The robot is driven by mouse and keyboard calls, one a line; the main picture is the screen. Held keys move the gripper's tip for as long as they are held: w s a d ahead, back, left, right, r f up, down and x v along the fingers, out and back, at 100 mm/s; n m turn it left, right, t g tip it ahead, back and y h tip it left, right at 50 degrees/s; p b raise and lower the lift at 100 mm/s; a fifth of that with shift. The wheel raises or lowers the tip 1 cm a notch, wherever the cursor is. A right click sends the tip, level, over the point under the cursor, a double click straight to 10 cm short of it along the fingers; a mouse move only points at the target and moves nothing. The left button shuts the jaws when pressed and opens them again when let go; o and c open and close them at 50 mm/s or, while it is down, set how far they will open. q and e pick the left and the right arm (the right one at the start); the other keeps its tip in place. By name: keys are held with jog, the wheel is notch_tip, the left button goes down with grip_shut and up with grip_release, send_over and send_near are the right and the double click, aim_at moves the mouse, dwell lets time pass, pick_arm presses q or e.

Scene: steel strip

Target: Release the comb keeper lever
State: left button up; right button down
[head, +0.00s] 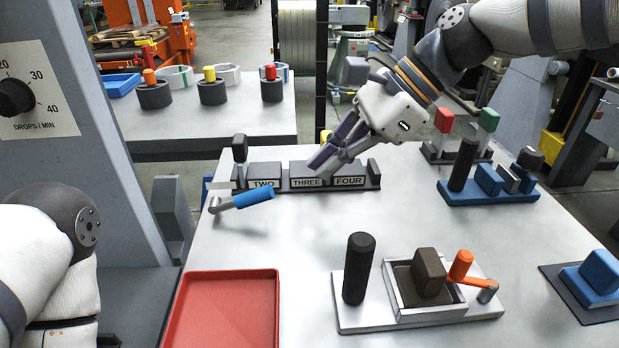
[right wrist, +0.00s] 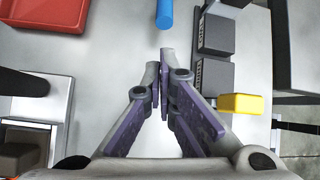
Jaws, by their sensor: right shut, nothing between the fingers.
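A lever with a blue handle (head: 254,198) and a grey pivot end lies in front of the left end of a dark rack holding blocks marked TWO, THREE and FOUR (head: 349,182). An orange-handled lever (head: 460,268) sits on a silver fixture at front right. No label shows which one is the comb keeper lever. My right gripper (head: 320,162) is shut and empty above the THREE block. In the right wrist view its fingertips (right wrist: 164,58) are close together, pointing towards the blue handle (right wrist: 164,15) but apart from it. My left gripper is out of view.
A red tray (head: 225,274) is at the front left. A black post (head: 358,268) rises from the silver fixture's plate (head: 385,320). A blue fixture (head: 490,196) stands at right. A yellow block (right wrist: 243,103) is behind the rack. The table's middle is clear.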

aim_at(239, 202)
jog(key=x, duration=0.8)
jog(key=shift+w+a+f+b, duration=0.1)
jog(key=shift+a+f+b, duration=0.15)
jog(key=shift+f+b, duration=0.15)
jog(key=shift+r, duration=0.1)
